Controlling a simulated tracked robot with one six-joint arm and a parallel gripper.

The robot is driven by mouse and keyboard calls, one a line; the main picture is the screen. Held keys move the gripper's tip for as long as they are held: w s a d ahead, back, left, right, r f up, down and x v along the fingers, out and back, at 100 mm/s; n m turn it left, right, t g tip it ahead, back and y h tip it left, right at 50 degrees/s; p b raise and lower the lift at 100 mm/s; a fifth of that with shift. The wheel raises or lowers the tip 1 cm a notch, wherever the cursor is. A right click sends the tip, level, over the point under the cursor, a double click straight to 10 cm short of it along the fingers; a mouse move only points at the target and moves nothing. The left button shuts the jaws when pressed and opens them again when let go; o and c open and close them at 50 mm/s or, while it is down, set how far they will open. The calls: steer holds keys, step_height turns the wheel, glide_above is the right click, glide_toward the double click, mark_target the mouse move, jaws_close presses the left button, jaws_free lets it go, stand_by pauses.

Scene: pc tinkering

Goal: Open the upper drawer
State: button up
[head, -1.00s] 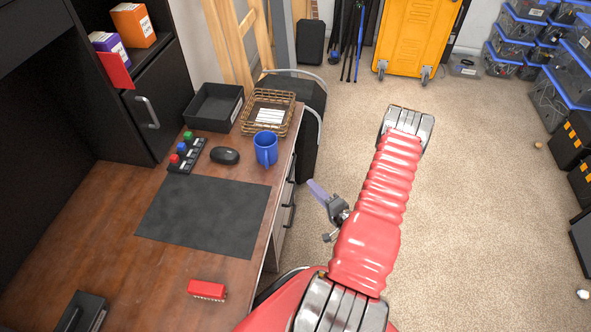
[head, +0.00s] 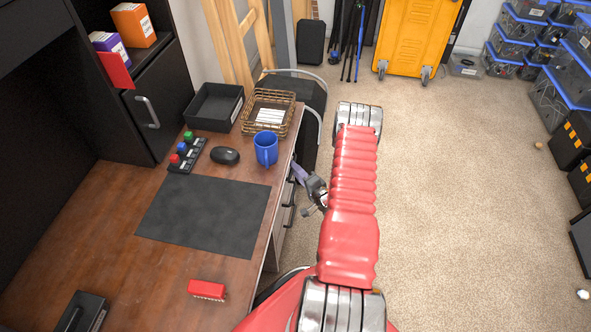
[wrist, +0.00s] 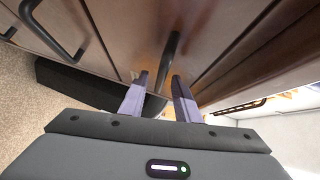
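The upper drawer (wrist: 128,32) is a brown front filling the middle of the wrist view. It looks shut. Its dark bar handle (wrist: 171,55) stands between my two purple-grey fingers. My gripper (wrist: 161,77) is open, one finger on each side of the handle, with gaps visible; contact cannot be told. In the head view my gripper (head: 299,173) is at the desk's drawer side, partly hidden behind the desk edge and my red arm. A second, lower handle (wrist: 52,28) shows at the left of the wrist view.
The desk top (head: 120,215) carries a blue mug (head: 265,148) and a wicker basket (head: 268,112) near the drawer-side edge. A black case (head: 308,125) stands on the floor beyond the desk. The carpet (head: 450,200) right of my arm is open.

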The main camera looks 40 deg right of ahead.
steer(key=shift+w, duration=0.45)
jaws_close()
steer(key=shift+f, duration=0.1)
